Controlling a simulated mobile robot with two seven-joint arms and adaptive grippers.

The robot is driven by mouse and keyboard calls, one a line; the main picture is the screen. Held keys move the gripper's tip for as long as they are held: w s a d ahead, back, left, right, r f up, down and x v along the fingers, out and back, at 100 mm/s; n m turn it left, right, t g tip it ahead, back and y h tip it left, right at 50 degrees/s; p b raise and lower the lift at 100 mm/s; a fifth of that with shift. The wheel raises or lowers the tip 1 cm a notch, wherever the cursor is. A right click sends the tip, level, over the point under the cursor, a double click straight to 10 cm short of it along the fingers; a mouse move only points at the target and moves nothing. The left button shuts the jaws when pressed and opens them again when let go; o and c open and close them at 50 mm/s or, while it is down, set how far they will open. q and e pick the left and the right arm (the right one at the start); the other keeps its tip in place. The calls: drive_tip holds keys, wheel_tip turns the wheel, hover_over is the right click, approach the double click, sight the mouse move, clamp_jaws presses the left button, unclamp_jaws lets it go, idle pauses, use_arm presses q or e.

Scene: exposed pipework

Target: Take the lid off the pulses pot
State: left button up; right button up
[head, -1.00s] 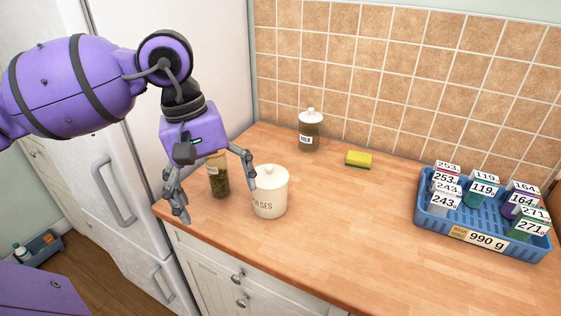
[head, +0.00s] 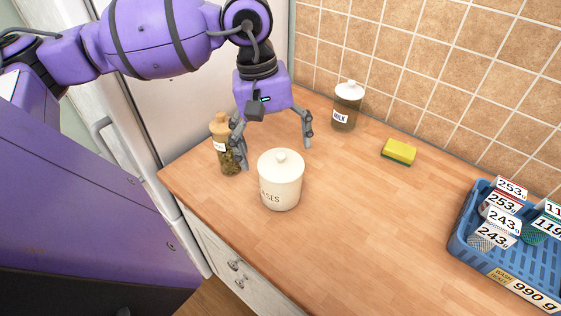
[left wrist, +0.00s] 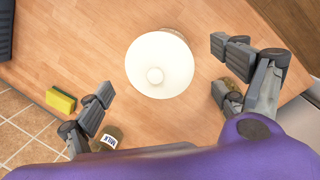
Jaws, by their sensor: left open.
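The pulses pot (head: 281,192) is a cream canister with dark lettering, upright on the wooden counter. My left gripper (head: 275,158) is open and empty, fingers pointing down, above and just behind the pot in the head view. In the left wrist view the fingers (left wrist: 163,84) are spread wide to either side of the lid, apart from it. My right gripper is not in view.
A cork-topped jar (head: 230,155) stands close left of the pot, beside a left finger. A milk jar (head: 347,106) and a yellow sponge (head: 399,151) are behind to the right. A blue crate (head: 463,236) with labelled items is at right. The front counter is clear.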

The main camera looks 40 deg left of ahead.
sight(277, 155)
use_arm(q)
drive_tip(key=f, duration=0.3)
drive_tip(key=shift+w+d+f, duration=0.15)
drive_tip(key=shift+w, duration=0.05)
drive_tip(key=shift+c, duration=0.4)
drive_tip(key=c, duration=1.6)
